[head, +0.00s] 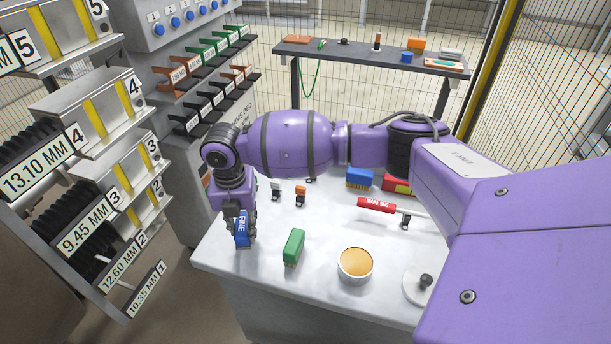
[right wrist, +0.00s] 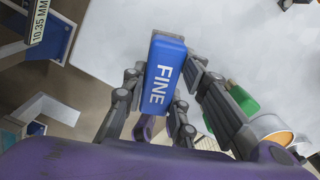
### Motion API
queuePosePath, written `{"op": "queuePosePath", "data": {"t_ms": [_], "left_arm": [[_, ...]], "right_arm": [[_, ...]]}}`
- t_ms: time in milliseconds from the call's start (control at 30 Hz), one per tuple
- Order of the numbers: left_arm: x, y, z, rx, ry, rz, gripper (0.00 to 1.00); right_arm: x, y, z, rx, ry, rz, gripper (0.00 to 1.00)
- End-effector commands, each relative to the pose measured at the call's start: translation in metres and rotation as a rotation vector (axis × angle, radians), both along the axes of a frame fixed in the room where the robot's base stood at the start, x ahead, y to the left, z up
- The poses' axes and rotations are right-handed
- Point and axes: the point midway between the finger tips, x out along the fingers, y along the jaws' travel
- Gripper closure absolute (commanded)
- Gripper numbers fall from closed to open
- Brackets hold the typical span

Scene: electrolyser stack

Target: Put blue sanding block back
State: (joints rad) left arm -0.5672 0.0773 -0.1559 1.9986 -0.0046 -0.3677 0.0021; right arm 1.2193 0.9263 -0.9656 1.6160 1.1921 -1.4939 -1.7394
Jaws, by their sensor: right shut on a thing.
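The blue sanding block (head: 241,232), marked FINE, is at the left edge of the white table (head: 262,275) in the head view. My right gripper (head: 239,212) points down and is shut on it. In the right wrist view the block (right wrist: 163,76) sits between the fingers of the gripper (right wrist: 160,92), its label facing the camera. I cannot tell whether the block touches the tabletop. My left gripper is not in view.
A green block (head: 293,247) stands right of the gripper, with an orange-filled bowl (head: 355,264) beyond it. A red torque tool (head: 376,205), a blue brush (head: 360,178) and small clamps (head: 300,194) lie farther back. Stack shelves (head: 110,170) stand at the left.

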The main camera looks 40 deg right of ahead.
Motion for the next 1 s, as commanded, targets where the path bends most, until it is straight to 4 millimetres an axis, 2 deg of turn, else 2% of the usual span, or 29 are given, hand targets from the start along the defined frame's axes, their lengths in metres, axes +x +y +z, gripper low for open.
{"op": "queuePosePath", "data": {"t_ms": [200, 600, 633, 767, 1000], "left_arm": [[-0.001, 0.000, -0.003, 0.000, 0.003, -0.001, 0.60], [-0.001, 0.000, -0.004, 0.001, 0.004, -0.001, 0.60], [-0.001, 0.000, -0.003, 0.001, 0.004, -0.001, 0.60], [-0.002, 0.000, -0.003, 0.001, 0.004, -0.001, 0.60], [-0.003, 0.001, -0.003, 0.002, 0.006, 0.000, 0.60]], "right_arm": [[0.002, -0.003, -0.032, -0.001, 0.002, -0.002, 0.95], [0.003, -0.002, -0.037, 0.000, -0.002, -0.001, 0.95], [0.003, -0.002, -0.037, -0.001, -0.002, -0.001, 0.73], [0.003, -0.002, -0.036, -0.001, -0.003, -0.001, 0.55], [0.004, -0.002, -0.036, -0.001, -0.003, -0.001, 0.55]]}}
